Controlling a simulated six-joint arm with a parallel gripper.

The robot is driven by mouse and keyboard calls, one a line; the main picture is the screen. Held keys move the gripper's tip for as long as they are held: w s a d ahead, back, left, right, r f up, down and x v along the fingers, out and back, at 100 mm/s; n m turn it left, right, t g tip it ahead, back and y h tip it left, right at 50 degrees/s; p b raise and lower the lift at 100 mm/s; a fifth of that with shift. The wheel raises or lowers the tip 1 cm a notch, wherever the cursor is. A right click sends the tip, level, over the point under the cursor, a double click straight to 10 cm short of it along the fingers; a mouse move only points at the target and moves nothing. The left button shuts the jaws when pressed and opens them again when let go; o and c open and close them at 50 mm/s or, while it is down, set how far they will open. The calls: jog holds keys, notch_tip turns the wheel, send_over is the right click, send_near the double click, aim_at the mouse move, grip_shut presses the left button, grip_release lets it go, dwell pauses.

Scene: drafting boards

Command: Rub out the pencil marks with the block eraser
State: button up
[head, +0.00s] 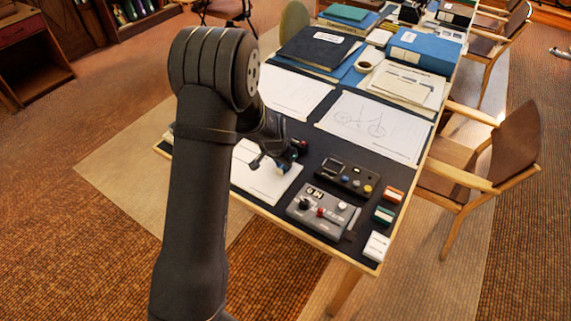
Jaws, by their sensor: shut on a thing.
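My gripper (271,164) is low over a white sheet (262,184) at the near left part of the dark table top. It is shut on a small pale block, which I take as the block eraser (283,168); the fingers hide most of it. I cannot tell whether the block touches the paper. No pencil marks can be made out on this sheet at this size, and my arm covers its left part. A larger sheet (345,108) farther back bears a thin line drawing with round shapes.
Right of the sheet are a dark control box (346,178) and a grey box with knobs (314,214). Small blocks, orange-white (392,194), green-white (383,215) and white (376,247), line the right edge.

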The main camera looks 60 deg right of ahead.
jog(key=shift+w, duration=1.55)
jog(key=shift+s, duration=3.05)
jog(key=shift+w, duration=0.1)
jog(key=shift+w+f, duration=0.1)
jog(key=shift+w, duration=2.9)
jog(key=shift+s, duration=0.15)
jog(key=shift+s+a, duration=0.1)
jog(key=shift+s, duration=2.85)
